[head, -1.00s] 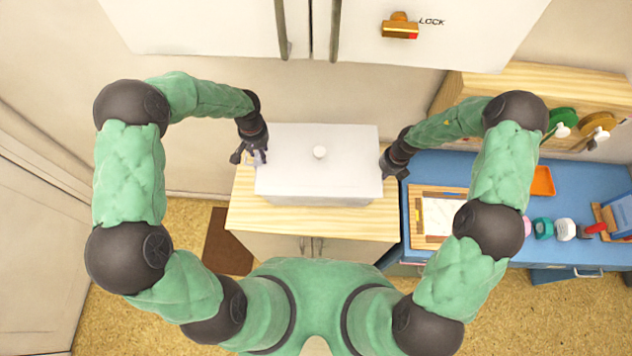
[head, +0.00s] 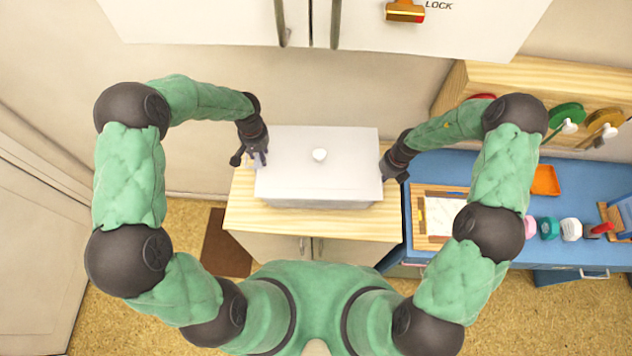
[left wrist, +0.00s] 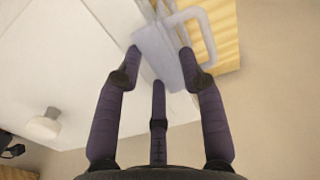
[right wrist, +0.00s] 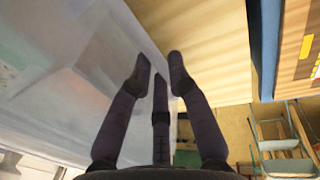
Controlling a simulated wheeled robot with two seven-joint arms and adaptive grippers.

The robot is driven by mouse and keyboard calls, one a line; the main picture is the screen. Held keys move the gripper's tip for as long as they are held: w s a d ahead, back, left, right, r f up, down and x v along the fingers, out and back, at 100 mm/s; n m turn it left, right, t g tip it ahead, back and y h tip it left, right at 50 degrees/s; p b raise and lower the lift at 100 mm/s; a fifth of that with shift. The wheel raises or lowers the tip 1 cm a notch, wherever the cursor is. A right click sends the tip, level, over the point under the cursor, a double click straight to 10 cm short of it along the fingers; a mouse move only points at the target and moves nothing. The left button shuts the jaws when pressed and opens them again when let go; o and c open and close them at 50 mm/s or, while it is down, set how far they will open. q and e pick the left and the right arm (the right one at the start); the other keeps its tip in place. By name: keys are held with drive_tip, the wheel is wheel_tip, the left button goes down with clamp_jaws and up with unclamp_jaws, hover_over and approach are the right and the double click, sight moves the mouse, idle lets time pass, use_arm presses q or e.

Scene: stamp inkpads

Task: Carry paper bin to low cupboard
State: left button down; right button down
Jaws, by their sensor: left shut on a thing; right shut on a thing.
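The paper bin (head: 318,180) is a pale box with a white lid and a round knob in the middle. In the head view it is level, over the wooden top of the low cupboard (head: 310,222); I cannot tell whether it touches that top. My left gripper (head: 252,160) is shut on the bin's left side, where a pale handle (left wrist: 165,55) shows between its fingers in the left wrist view. My right gripper (head: 388,175) is shut on the bin's right side. In the right wrist view its fingers meet at the bin's translucent wall (right wrist: 85,80).
A blue desk (head: 490,180) adjoins the cupboard on the right, with a wooden tray (head: 440,215), an orange tray (head: 545,180) and several stamps. A white wall cupboard with a LOCK handle (head: 405,11) hangs above. A brown mat (head: 226,245) lies on the floor at left.

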use_arm(q)
drive_tip(key=shift+w+f+b, duration=0.1)
drive_tip(key=shift+f+b, duration=0.55)
use_arm(e)
drive_tip(key=shift+w+f, duration=0.1)
drive_tip(key=shift+f, duration=0.55)
use_arm(q)
drive_tip(key=c, duration=1.1)
unclamp_jaws()
drive_tip(key=shift+f, duration=0.1)
use_arm(e)
drive_tip(key=c, duration=1.5)
unclamp_jaws()
drive_tip(key=shift+f, duration=0.1)
use_arm(q)
drive_tip(key=o, duration=0.3)
use_arm(e)
drive_tip(key=o, duration=0.3)
use_arm(q)
drive_tip(key=shift+o, duration=0.2)
drive_tip(key=shift+s, duration=0.2)
drive_tip(key=shift+w, duration=0.1)
